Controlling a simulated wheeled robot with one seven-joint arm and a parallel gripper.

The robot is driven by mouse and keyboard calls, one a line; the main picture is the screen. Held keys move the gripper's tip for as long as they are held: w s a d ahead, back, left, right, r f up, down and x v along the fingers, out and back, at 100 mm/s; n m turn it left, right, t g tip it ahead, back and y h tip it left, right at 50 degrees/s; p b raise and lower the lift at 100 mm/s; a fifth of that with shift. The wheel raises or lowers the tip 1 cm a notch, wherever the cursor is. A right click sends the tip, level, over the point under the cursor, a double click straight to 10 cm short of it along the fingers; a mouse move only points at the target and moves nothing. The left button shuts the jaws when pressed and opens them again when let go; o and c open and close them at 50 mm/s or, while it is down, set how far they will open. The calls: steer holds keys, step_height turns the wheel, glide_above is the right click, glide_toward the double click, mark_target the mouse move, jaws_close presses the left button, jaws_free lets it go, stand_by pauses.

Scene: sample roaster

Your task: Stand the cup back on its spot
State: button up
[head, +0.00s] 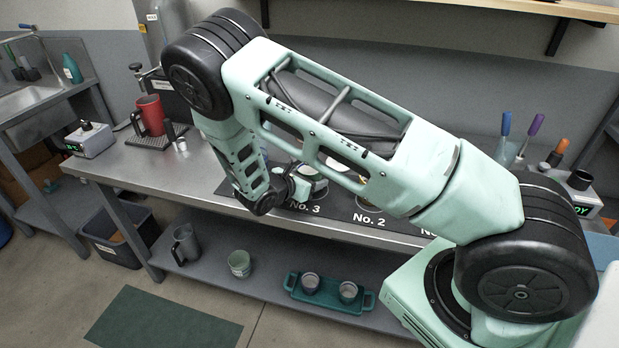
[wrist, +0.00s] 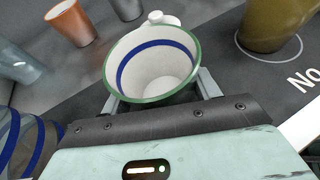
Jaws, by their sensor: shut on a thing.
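The cup (wrist: 152,66), white inside with a green rim and a blue band, sits between the two fingers of my gripper (wrist: 159,92) in the wrist view. My gripper is shut on it, and I look down into its open, empty-looking mouth. In the head view my gripper (head: 297,187) is low over the dark mat (head: 335,207), near the No. 3 label; my arm hides most of the cup there. I cannot tell whether its base touches the mat. An olive cup (wrist: 268,22) stands on a ringed spot to the right in the wrist view.
An orange cup (wrist: 70,22) and a blue-grey cup (wrist: 18,66) are to the left in the wrist view. A red mug (head: 150,115) stands on the bench at left. The shelf below holds a teal tray (head: 330,298) with two cups.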

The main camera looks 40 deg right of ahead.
steer(key=shift+f, duration=0.1)
steer(key=o, duration=1.2)
steer(key=shift+r, duration=0.2)
steer(key=b+v, duration=0.1)
steer(key=v, duration=1.1)
steer(key=shift+f+b, duration=0.2)
steer(key=shift+b, duration=0.1)
steer(key=s+a+r+m+g+y, duration=0.1)
steer(key=s+a+r+m+y, duration=0.3)
steer(key=s, duration=0.5)
steer(key=s+a+r+m+g+y, duration=0.1)
steer(key=s+a+r+m+y, duration=0.4)
steer(key=s, duration=0.4)
steer(key=s+a+r+m+g+y, duration=0.1)
steer(key=s+a+r+m+y, duration=0.3)
steer(key=s, duration=0.5)
step_height(320, 180, up, 2)
steer(key=a, duration=0.2)
steer(key=shift+s+a+g, duration=0.3)
steer(key=shift+s+a, duration=0.05)
steer(key=shift+a, duration=0.05)
